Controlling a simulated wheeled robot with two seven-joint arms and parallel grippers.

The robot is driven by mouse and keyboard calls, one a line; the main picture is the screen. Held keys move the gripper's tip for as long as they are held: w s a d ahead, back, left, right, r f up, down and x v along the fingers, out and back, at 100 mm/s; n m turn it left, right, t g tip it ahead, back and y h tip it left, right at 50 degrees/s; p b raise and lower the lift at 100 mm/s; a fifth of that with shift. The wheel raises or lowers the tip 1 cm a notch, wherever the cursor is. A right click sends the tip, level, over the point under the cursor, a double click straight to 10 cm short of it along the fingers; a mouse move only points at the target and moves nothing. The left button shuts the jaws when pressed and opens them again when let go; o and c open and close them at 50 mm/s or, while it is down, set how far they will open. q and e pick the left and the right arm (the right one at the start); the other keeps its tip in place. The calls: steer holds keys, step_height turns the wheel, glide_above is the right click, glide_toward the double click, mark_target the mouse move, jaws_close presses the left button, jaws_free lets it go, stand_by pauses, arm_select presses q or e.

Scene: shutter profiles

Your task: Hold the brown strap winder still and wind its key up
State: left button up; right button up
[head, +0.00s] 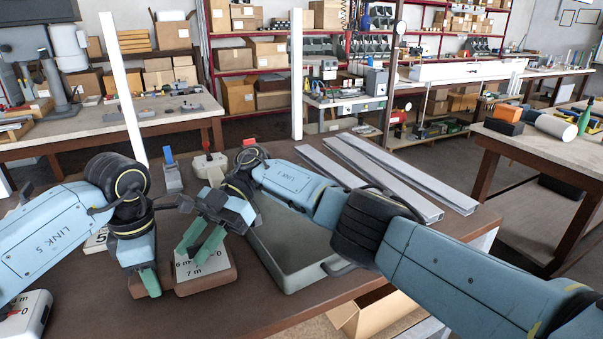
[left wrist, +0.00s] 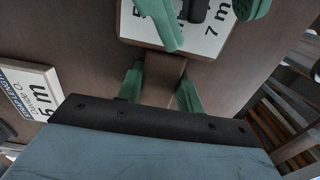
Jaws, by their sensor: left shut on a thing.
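The brown strap winder (head: 208,283) lies on the near part of the brown table, with a white face marked "6 m", "0" and "7 m". It also shows at the top of the left wrist view (left wrist: 208,45). My left gripper (left wrist: 160,92) is shut on a brown part sticking out from the winder's side. In the head view this gripper (head: 147,283) is at the winder's left. My right gripper (head: 200,240) is over the face, its green fingers apart. A dark upright piece, probably the key (left wrist: 197,10), shows between those fingers. The head view hides the key.
A white winder (head: 22,314) stands at the near left, another marked "5" (head: 96,240) behind my left arm. Winders with blue (head: 171,172) and red (head: 208,160) keys stand behind. A grey case (head: 300,262) lies right of the brown winder; long profiles (head: 400,185) lie farther right.

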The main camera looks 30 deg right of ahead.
steer(key=shift+f+m+t+y, duration=0.1)
steer(key=shift+m+t+y, duration=0.3)
steer(key=shift+m+t, duration=0.3)
steer(key=shift+m+t+y, duration=0.9)
steer(key=shift+m+t, duration=1.4)
steer(key=shift+t, duration=0.2)
steer(key=d+r+n+t, duration=0.3)
steer(key=d+t, duration=0.1)
steer(key=d, duration=0.5)
steer(key=d+r+n+t+y, duration=0.1)
steer(key=d+r+n+t, duration=0.3)
steer(key=d, duration=0.6)
steer(key=w+d+r+n+t+y, duration=0.1)
steer(key=d+r+n+t, duration=0.2)
steer(key=d+t, duration=0.3)
steer(key=d+r, duration=0.1)
steer(key=d, duration=0.2)
steer(key=shift+d, duration=0.25)
